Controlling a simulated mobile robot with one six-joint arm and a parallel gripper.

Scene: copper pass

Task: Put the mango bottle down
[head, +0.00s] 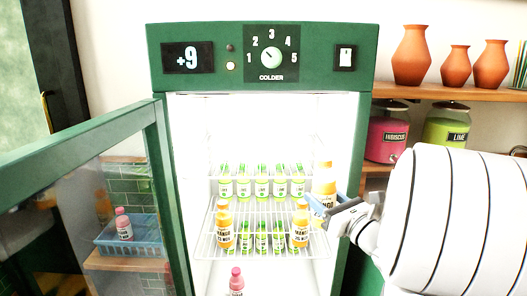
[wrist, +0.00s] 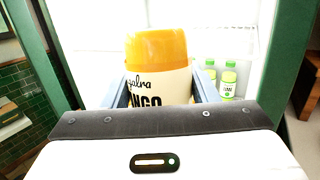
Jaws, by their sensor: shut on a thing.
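The mango bottle (head: 326,180), with an orange cap and a white label, is upright inside the open fridge, near its right wall. My gripper (head: 328,204) is shut on it, coming in from the right. In the wrist view the bottle (wrist: 158,78) stands between my two blue-grey fingers; its lower part is hidden behind the gripper body. I cannot tell whether its base touches the shelf. Two other mango bottles (head: 225,231) (head: 300,229) stand on the middle wire shelf (head: 270,263).
Lime bottles stand in rows on the upper (head: 262,186) and middle shelves; some show in the wrist view (wrist: 229,82). A pink bottle (head: 236,283) is below. The green door (head: 110,205) is open to the left. Hibiscus (head: 389,137) and lime (head: 447,128) jars stand right.

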